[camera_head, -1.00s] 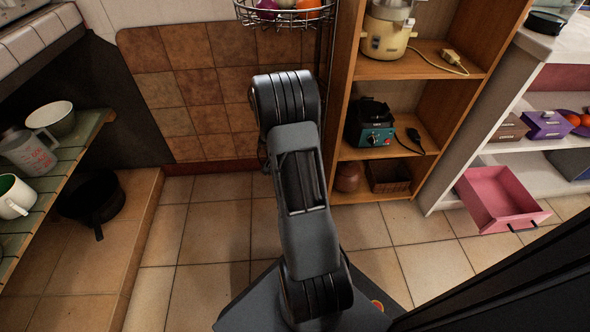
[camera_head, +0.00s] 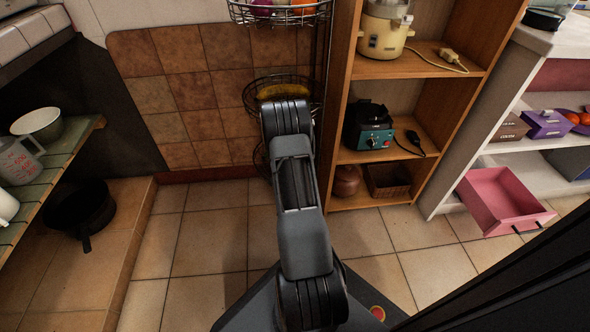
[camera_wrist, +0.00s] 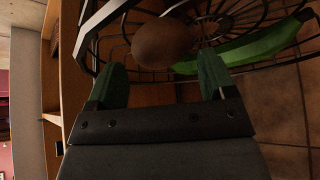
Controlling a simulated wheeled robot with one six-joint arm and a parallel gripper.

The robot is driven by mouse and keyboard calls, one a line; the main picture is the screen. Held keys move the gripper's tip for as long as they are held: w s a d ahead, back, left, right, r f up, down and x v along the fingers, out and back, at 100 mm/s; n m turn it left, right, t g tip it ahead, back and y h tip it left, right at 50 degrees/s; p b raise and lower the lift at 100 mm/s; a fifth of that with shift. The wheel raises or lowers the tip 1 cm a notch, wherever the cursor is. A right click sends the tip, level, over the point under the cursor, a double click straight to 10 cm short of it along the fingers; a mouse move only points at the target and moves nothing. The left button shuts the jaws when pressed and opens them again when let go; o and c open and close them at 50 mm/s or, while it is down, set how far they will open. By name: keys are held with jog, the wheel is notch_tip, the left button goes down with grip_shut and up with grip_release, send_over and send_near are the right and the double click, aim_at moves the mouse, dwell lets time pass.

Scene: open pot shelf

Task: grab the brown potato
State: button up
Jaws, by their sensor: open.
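The brown potato (camera_wrist: 161,42) shows in the wrist view as a dark, rounded lump in a black wire basket (camera_wrist: 268,14). A long green vegetable (camera_wrist: 255,48) lies to its right in the same view. My gripper (camera_wrist: 163,78) is open, with its two green-padded fingers apart. The potato appears ahead of the gap between the fingertips, and nothing is held. In the head view my arm hides the gripper, and I cannot make out the potato there.
In the head view, a hanging wire rack has an upper basket (camera_head: 281,14) with produce and a lower basket (camera_head: 256,97) holding something yellow. A wooden shelf (camera_head: 345,100) stands close on the right. A pink drawer (camera_head: 500,205) juts out farther right. Tiled floor (camera_head: 205,240) is clear.

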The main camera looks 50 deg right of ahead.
jog(key=shift+x, duration=1.75)
jog(key=c, duration=0.6)
